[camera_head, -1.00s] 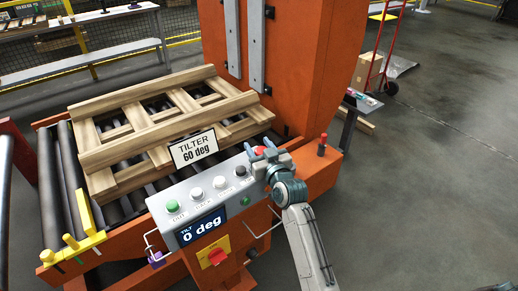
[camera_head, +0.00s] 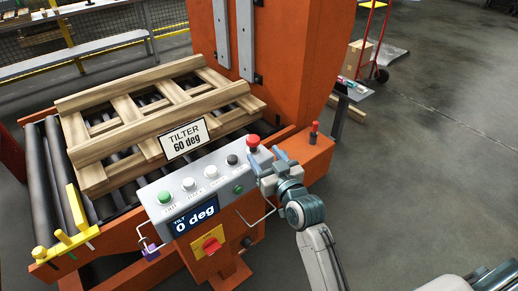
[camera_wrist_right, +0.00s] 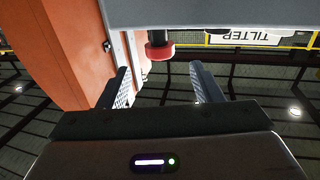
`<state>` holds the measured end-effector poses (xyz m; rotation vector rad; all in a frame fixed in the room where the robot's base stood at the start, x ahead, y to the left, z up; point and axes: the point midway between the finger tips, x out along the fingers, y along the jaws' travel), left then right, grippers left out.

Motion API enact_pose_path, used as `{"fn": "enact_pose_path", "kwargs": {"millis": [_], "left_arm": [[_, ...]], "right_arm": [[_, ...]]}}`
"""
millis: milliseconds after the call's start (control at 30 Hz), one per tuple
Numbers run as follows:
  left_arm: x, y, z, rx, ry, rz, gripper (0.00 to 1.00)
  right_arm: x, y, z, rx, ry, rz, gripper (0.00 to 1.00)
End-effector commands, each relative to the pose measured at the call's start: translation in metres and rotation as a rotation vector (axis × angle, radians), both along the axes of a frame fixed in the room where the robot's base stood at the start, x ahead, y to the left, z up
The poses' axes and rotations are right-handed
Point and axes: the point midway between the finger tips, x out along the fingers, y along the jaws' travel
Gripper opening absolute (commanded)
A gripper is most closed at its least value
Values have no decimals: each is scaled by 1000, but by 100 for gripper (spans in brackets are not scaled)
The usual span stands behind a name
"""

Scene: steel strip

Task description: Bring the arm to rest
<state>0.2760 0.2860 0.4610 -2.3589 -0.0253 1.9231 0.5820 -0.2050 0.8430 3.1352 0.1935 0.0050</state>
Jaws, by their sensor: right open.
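My right arm comes up from the bottom in the head view, with its right gripper (camera_head: 270,160) beside the right end of the grey control panel (camera_head: 150,193). The gripper is open and empty, just in front of and right of the red mushroom button (camera_head: 253,141). In the right wrist view the two fingers stand apart (camera_wrist_right: 163,88), and the red button (camera_wrist_right: 159,50) shows beyond them under the panel edge. I cannot tell the exact gap to the button. My left gripper is not in view.
A wooden pallet (camera_head: 97,139) lies on the rollers (camera_head: 41,190) of the orange tilter (camera_head: 310,30). The panel display reads 0 deg, and a sign (camera_head: 184,138) says TILTER 60 deg. A red hand truck (camera_head: 377,40) stands back right.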

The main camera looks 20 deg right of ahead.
Motion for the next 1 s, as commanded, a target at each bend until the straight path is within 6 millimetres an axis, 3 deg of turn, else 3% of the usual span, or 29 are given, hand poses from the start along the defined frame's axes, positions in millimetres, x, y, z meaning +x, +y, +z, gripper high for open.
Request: {"fn": "enact_pose_path", "kwargs": {"millis": [567,667,767,900,1000], "left_arm": [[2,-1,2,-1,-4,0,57],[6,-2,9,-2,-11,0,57],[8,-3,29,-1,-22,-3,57],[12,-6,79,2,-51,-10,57],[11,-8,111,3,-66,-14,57]], "right_arm": [[-7,-1,0,0,1,0,59],[-13,-1,-8,-7,35,6,59],[-34,-4,-34,-33,151,19,59],[-95,-13,-91,-86,444,31,59],[-141,-23,-122,-115,639,19,59]]}}
